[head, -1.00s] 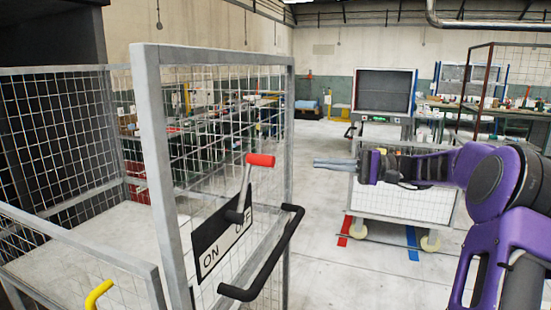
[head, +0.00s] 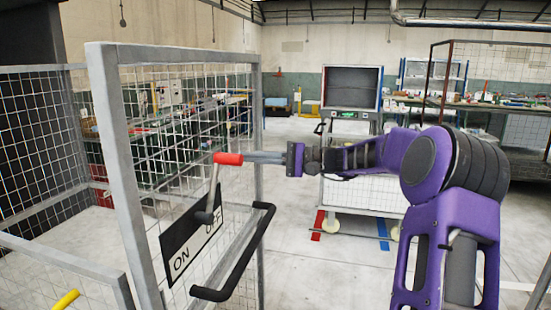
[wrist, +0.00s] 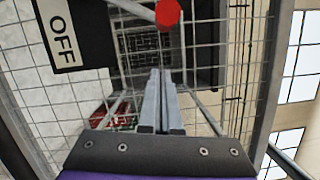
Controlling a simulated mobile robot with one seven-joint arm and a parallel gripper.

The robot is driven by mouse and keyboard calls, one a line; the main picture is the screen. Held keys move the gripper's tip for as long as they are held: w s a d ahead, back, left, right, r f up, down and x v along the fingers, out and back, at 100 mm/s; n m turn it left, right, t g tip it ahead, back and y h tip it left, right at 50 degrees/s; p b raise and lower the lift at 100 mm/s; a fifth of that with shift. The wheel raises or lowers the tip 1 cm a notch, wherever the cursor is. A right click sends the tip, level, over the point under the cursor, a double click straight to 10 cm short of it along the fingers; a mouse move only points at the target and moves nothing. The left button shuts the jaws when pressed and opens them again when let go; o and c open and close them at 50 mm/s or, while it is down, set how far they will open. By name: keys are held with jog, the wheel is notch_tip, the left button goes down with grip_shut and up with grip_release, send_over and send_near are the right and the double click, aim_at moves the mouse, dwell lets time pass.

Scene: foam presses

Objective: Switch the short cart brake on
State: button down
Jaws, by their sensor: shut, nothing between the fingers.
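The brake lever (head: 214,188) stands on the end frame of the mesh cart (head: 105,150), with a red grip (head: 228,158) at its top. The lever points up and leans slightly right, over a plate (head: 185,245) marked ON at left and OFF at right. My gripper (head: 250,158) is shut and empty, its tips at the right end of the red grip in the head view; I cannot tell if they touch. In the wrist view the red grip end (wrist: 167,13) is just beyond the closed fingertips (wrist: 160,75), with the OFF label (wrist: 62,38) at upper left.
A black handle bar (head: 245,260) juts out below and right of the lever. A yellow handle (head: 66,299) is at lower left. Another cart with a dark screen (head: 350,88) stands behind my arm.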

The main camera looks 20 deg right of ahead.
jog(key=shift+s+a+r, duration=0.2)
jog(key=shift+s+a, duration=0.35)
jog(key=shift+s, duration=0.3)
jog(key=shift+s+a+r, duration=0.2)
jog(key=shift+s+a, duration=0.35)
jog(key=shift+s, duration=0.25)
